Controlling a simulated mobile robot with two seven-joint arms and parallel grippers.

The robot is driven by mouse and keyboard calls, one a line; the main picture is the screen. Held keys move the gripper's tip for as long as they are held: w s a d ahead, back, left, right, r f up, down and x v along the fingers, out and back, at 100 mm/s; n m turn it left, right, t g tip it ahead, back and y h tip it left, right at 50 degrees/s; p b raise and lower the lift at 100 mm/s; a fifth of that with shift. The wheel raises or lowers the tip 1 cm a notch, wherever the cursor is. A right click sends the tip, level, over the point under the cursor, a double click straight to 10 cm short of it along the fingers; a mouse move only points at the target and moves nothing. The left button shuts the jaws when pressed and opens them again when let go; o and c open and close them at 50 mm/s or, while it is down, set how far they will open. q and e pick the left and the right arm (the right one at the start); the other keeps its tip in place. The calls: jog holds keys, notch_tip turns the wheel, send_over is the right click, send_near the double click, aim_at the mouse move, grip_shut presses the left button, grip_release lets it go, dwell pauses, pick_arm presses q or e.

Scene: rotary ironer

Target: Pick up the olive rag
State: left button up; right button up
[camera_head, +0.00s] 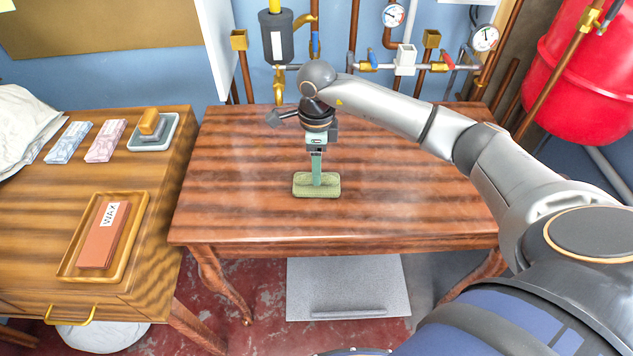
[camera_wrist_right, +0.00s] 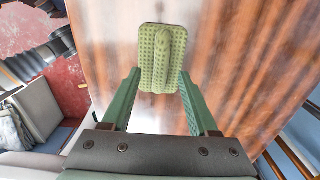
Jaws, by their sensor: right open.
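The olive rag (camera_head: 303,186) lies folded on the red-brown wooden table (camera_head: 400,200), near the middle of its front half. It has a waffle texture and a raised fold along its middle. In the right wrist view the rag (camera_wrist_right: 160,55) lies just ahead of and partly between the green fingers. My right gripper (camera_head: 317,180) points down at the rag from above. It also shows in the right wrist view (camera_wrist_right: 160,85), with its fingers apart, one on each side of the rag's near end. Whether the fingers touch the rag is not clear. My left gripper is not in view.
A second wooden table (camera_head: 165,185) on the left holds a tray (camera_head: 67,272) with a brown block labelled WAX (camera_head: 97,247), folded cloths (camera_head: 105,141) and a small dish (camera_head: 163,143). Pipes and gauges (camera_head: 393,14) line the back wall. The table around the rag is clear.

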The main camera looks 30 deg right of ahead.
notch_tip(320, 180, down, 3)
jog(key=shift+r, duration=0.2)
grip_shut()
dwell(0.4)
